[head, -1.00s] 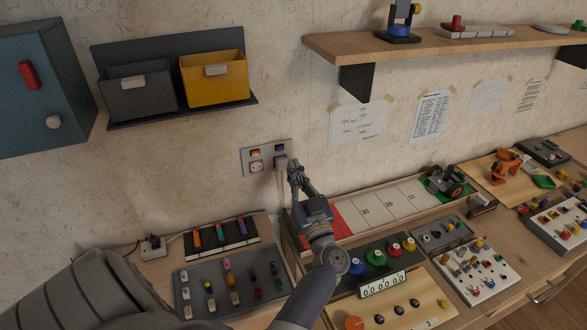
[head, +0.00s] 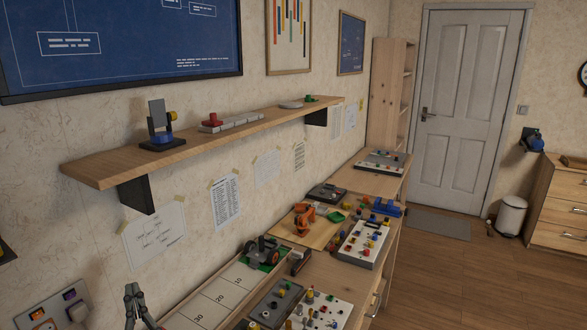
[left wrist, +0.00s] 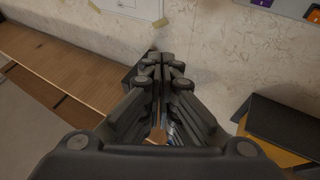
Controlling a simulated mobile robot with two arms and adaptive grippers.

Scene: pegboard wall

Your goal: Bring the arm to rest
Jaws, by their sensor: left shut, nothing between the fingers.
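My left gripper (head: 132,292) shows at the bottom left of the head view, dark grey, pointing up in front of the wall. It is close to the socket plate and right of it. In the left wrist view my left gripper (left wrist: 161,60) has its fingers together with nothing between them. Most of my left arm is outside the head view. My right gripper is in neither view.
The wall socket plate (head: 54,314) has a plug in it. A wooden shelf (head: 215,139) juts from the wall above the gripper. The long workbench (head: 391,262) carries several toy boards. The yellow bin (left wrist: 275,150) shows in the left wrist view. Floor (head: 440,275) is clear towards the door.

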